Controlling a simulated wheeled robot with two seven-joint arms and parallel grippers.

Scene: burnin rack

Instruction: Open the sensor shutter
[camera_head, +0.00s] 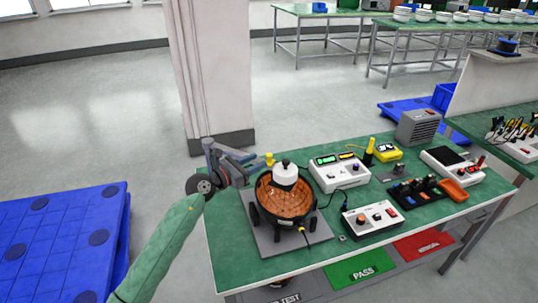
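A round copper-coloured bowl device (283,205) with a black rim stands on a grey plate (290,240) at the left of the green table. A white dome with a black knob (285,174) sits at its back part. A small yellow knob (269,159) shows by its back left rim. I cannot tell which part is the sensor shutter. My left gripper (253,167) is at the table's back left edge, just left of the yellow knob, its fingers apart and apparently empty. Whether a fingertip touches the knob is unclear. My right gripper is out of view.
On the green table (237,262) are a white meter box (338,172), a white control box with knobs (370,219), a yellow meter (384,152), a black tray (410,199) and a grey vented box (417,127). A pillar (211,70) stands behind; a blue pallet (60,240) lies left.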

